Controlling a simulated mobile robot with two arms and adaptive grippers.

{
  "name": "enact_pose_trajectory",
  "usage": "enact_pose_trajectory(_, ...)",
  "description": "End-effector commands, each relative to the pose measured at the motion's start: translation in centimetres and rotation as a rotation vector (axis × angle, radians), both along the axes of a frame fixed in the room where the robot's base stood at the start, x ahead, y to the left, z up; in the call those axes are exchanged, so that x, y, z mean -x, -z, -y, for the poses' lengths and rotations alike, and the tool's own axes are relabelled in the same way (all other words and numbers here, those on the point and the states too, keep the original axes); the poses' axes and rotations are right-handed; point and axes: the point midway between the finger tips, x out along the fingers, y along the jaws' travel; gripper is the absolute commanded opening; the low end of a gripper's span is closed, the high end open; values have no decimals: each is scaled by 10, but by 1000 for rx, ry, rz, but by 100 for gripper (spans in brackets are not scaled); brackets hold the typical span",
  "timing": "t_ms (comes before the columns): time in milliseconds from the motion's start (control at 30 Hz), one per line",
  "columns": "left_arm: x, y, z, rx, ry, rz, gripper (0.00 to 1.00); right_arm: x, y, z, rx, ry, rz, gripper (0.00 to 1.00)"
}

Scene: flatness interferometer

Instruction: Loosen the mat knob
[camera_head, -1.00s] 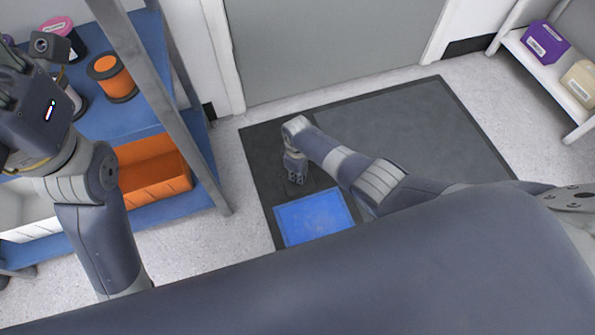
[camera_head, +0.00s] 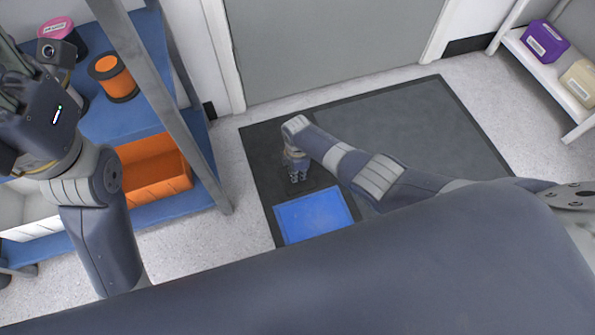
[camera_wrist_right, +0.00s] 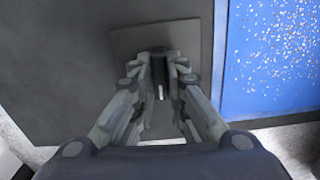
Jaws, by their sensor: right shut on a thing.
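The mat knob (camera_wrist_right: 159,68) is a small dark knob with a pale line on it, on a square dark plate (camera_wrist_right: 135,40) in the right wrist view. My right gripper (camera_wrist_right: 160,78) is shut on the knob, one finger on each side. In the head view my right gripper (camera_head: 297,172) reaches down to the dark mat (camera_head: 262,150), and the knob is hidden there. My left gripper (camera_head: 15,90) is at the left edge, raised by the shelf, and its fingers are partly cut off.
A blue panel (camera_head: 313,214) with light specks lies in the mat beside the knob. A blue shelf (camera_head: 160,70) with an orange spool (camera_head: 112,77) and an orange bin (camera_head: 155,172) stands left. A door (camera_head: 330,45) is behind the mat. A white rack (camera_head: 545,72) stands right.

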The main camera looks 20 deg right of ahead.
Motion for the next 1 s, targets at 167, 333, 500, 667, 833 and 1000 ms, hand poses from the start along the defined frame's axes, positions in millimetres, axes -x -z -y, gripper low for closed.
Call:
enact_pose_trajectory(167,0,0,0,0,0,3,40,0,0,0,-1,-23,1,0)
enact_pose_trajectory(333,1,-1,0,0,0,4,40,0,0,0,-1,-27,2,0)
enact_pose_trajectory(500,1,-1,0,0,0,4,40,0,0,-1,-1,-26,2,0)
enact_pose_trajectory(667,1,-1,0,0,0,4,40,0,0,0,-1,-26,1,33)
enact_pose_trajectory(833,1,-1,0,0,0,4,40,0,0,0,-1,-25,1,33)
enact_pose_trajectory(1000,0,-2,0,1,-1,5,40,0,0,0,-1,-25,1,33)
